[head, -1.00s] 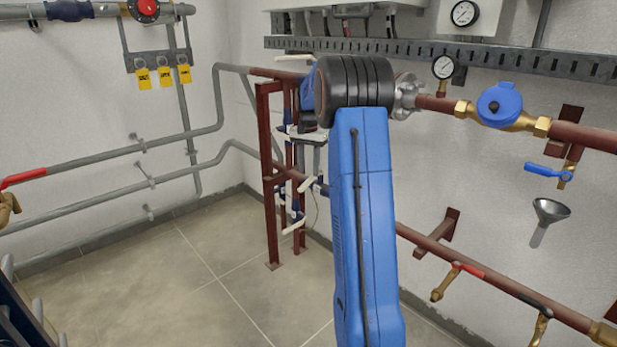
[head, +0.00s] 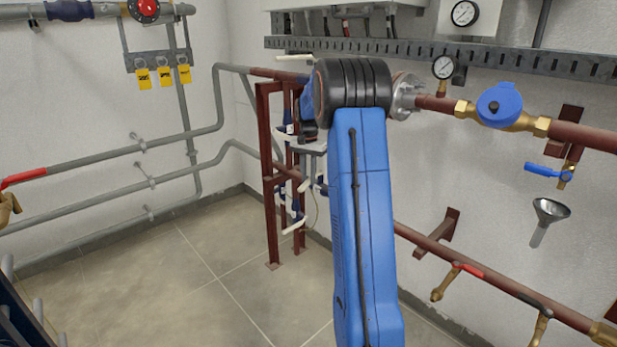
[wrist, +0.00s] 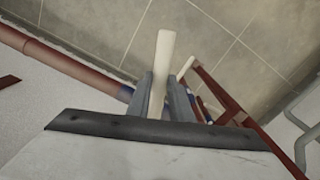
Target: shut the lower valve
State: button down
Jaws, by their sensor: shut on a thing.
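In the wrist view my gripper (wrist: 163,98) is shut on a long white lever handle (wrist: 164,50), which stands up between its two grey fingers. A second white handle (wrist: 185,67) shows just to its right. In the head view several white valve handles sit on the dark red pipe frame: one (head: 306,184) at mid height just left of my blue arm, and one (head: 294,227) lower down. I cannot tell for sure which valve the held handle belongs to.
The red frame (head: 271,215) stands close beside my arm. A red-brown pipe (head: 480,283) with red and black levers runs low along the right wall. A small funnel (head: 549,210) hangs there too. The tiled floor (head: 200,265) to the left is clear.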

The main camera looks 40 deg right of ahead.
jog(key=shift+w+a+m, duration=0.25)
jog(key=shift+w+m, duration=0.5)
jog(key=shift+w, duration=0.05)
jog(key=shift+w+a+m, duration=0.25)
jog(key=shift+w+m, duration=0.5)
jog(key=c, duration=1.6)
grip_release()
jog(key=shift+r, duration=0.1)
notch_tip(320, 180, up, 12)
jog(key=shift+f, duration=0.1)
